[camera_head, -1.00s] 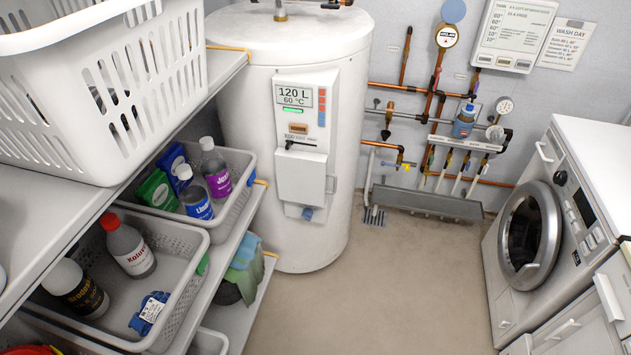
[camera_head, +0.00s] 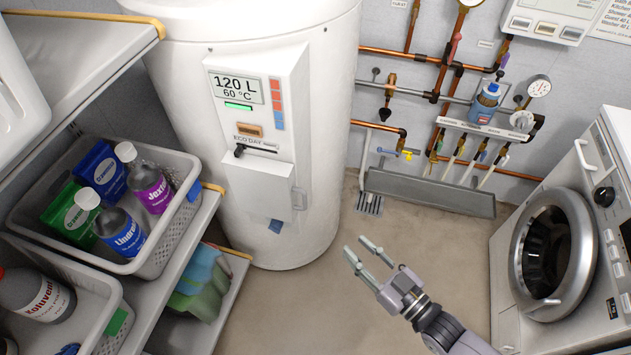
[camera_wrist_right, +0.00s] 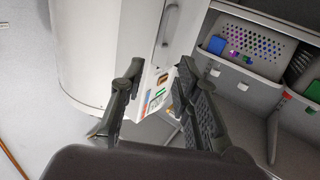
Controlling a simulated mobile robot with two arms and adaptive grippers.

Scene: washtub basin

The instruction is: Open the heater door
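The white water heater (camera_head: 320,110) stands at centre left in the head view. On its front box is a display reading "120 L 60 °C". My left gripper is not in view.
A shelf (camera_head: 80,70) with baskets of bottles and boxes (camera_head: 170,250) stands at left, close to the heater. Copper pipes (camera_head: 415,60) and gauges line the back wall. A washing machine (camera_head: 550,250) stands at right. The floor (camera_head: 310,310) between is clear.

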